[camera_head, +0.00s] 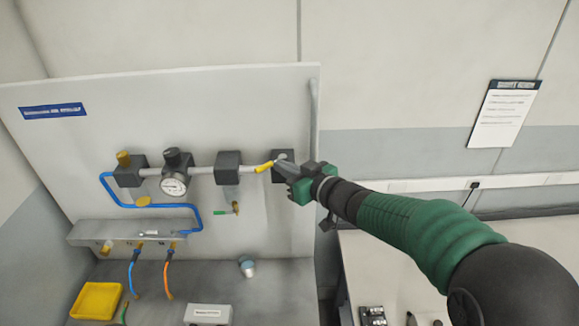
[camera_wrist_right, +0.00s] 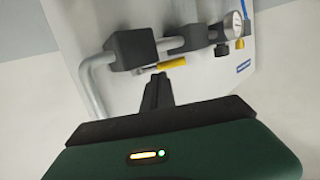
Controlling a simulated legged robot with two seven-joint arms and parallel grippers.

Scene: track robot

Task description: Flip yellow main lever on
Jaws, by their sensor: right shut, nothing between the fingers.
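The yellow main lever (camera_head: 265,166) sits on the dark valve block (camera_head: 283,157) at the right end of the pipe on the upright panel. It points left and slightly down in the head view. It also shows in the right wrist view (camera_wrist_right: 174,63), beside the dark block (camera_wrist_right: 132,49). My right gripper (camera_head: 278,167) is shut and empty, its fingertips close to the lever. In the right wrist view the shut fingers (camera_wrist_right: 157,80) end just below the lever; whether they touch it I cannot tell. My left gripper is not in view.
A pressure gauge (camera_head: 174,185) and more dark blocks sit along the pipe to the left. A green-handled valve (camera_head: 226,211) hangs below. A yellow tray (camera_head: 97,300) and a white box (camera_head: 208,314) stand on the bench. A vertical pipe (camera_head: 314,105) runs up the panel's right edge.

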